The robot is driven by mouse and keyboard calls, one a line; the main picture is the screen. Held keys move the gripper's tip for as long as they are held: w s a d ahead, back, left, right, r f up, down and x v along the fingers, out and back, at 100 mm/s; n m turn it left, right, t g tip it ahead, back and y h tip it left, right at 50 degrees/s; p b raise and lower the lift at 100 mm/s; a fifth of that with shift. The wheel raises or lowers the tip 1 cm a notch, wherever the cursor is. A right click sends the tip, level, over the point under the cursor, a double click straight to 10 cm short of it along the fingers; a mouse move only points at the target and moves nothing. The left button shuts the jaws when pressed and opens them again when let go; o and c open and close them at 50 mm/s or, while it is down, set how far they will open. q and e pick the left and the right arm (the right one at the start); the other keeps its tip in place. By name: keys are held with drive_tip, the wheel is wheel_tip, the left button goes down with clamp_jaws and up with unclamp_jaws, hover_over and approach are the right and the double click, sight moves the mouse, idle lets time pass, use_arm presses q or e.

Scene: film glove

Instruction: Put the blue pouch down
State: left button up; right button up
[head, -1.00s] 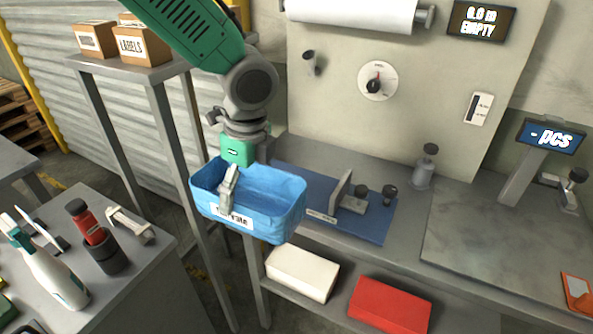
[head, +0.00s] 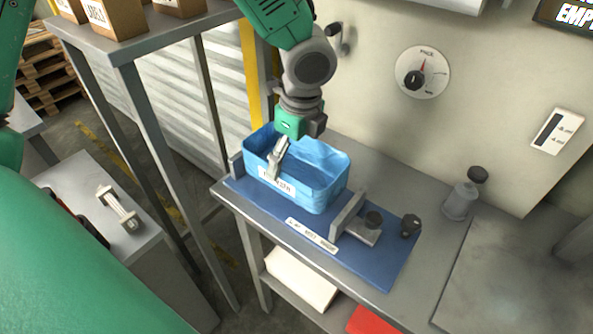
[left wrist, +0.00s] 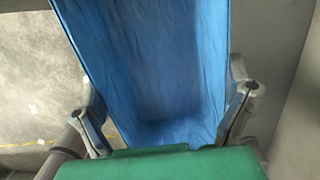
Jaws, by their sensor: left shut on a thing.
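The blue pouch (head: 325,192) is an open-topped, box-like bag with a white label on its front. It is upright over the left part of the blue mat (head: 375,268) on the workbench; I cannot tell whether its base touches the mat. My left gripper (head: 277,165) comes down from above and is shut on the pouch at its left end. In the left wrist view the pouch (left wrist: 160,60) fills the space between the two fingers (left wrist: 168,118). My right gripper is not in view.
A grey upright stop (head: 347,212) and dark knobs (head: 409,226) stand on the mat, right of the pouch. A grey bottle-like item (head: 461,200) stands further right. A white box (head: 300,278) and a red box (head: 372,321) lie below. A tall grey stand (head: 125,50) is at left.

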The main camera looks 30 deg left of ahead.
sight(295, 175)
use_arm(q)
drive_tip(key=shift+w+f, duration=0.3)
drive_tip(key=shift+f, duration=0.55)
drive_tip(key=shift+s+f, duration=0.15)
drive_tip(key=shift+f, duration=1.4)
drive_tip(key=o, duration=0.6)
drive_tip(key=r, duration=0.4)
drive_tip(key=d+r, duration=0.1)
drive_tip(key=r, duration=0.7)
drive_tip(key=shift+d+p, duration=0.25)
drive_tip(key=shift+p, duration=0.15)
